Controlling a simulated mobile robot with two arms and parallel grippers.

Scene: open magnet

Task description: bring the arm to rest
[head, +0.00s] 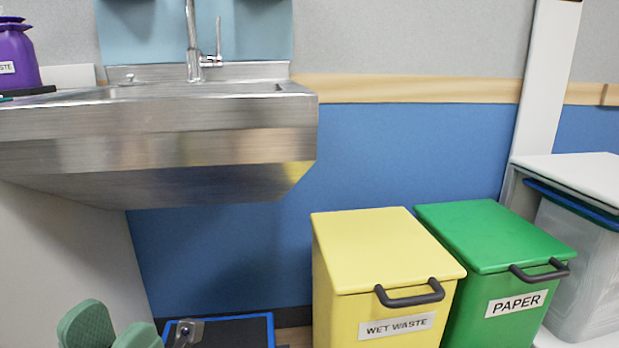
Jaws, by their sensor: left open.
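My left gripper (114,324) shows at the bottom left edge of the head view. Its two green fingers stand apart, and nothing shows between them. The rest of my left arm is below the frame. The gripper appears in front of the pale side panel under the sink, left of the bins. My right gripper is not in view.
A steel sink (160,135) juts from the wall above the gripper. A yellow wet waste bin (385,255) and a green paper bin (490,235) stand right, lids closed. A blue-edged dark mat (235,332) lies low. A purple container (17,55) is upper left.

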